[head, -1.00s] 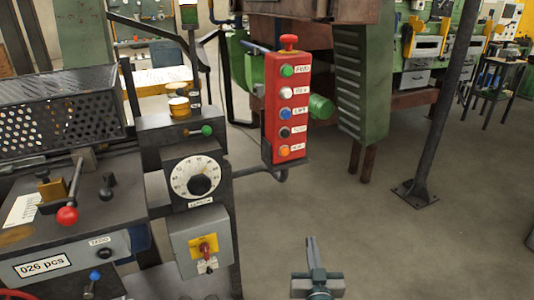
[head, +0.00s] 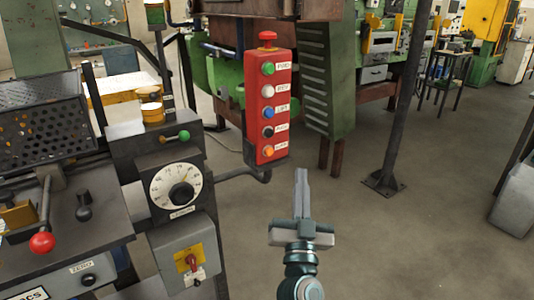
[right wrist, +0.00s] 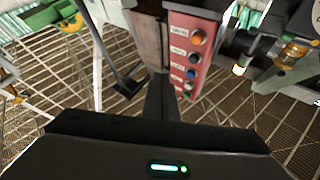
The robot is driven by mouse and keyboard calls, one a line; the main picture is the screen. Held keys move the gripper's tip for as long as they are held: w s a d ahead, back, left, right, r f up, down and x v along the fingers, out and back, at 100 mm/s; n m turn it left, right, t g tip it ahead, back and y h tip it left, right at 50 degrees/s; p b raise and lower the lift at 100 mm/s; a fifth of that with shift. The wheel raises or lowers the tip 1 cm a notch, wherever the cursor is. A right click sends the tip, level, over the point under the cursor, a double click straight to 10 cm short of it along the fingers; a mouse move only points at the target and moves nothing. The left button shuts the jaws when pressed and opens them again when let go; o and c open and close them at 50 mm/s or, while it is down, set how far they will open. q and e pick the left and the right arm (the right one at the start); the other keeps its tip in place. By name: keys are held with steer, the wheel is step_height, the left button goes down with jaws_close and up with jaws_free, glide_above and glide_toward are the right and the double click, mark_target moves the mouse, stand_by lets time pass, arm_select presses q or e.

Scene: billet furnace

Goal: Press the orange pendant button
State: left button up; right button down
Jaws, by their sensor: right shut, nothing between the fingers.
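The red pendant (head: 266,108) hangs upright at the centre of the head view, with a red mushroom knob on top and a column of coloured buttons. The orange button (head: 268,152) is the lowest. In the right wrist view the pendant (right wrist: 178,60) shows at an angle, with the orange button (right wrist: 197,37) at its upper end. My right gripper (head: 301,174) is shut and empty, its fingers pointing up in the head view. It appears just right of and below the orange button, apart from it. My left gripper is not in view.
A bent dark arm (head: 235,174) carries the pendant from the control post with the dial (head: 175,187). A green louvred cabinet (head: 328,75) stands behind. A dark pole (head: 402,100) rises at the right. The floor (head: 410,240) between is clear.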

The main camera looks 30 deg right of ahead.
steer(key=shift+w, duration=0.1)
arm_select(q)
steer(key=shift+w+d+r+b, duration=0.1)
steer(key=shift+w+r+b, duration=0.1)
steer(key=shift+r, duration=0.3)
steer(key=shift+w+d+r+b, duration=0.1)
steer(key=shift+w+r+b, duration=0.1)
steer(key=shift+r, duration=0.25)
arm_select(e)
glide_toward(269, 152)
steer(key=w+d+r, duration=0.1)
steer(key=d+r, duration=0.1)
steer(key=d, duration=0.1)
steer(key=w+d+r, duration=0.1)
steer(key=shift+w+d+r, duration=0.3)
steer(key=shift+d, duration=0.05)
stand_by(0.5)
stand_by(0.6)
arm_select(q)
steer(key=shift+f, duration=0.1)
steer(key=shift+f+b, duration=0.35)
steer(key=shift+b, duration=0.05)
arm_select(e)
steer(key=shift+w, duration=0.4)
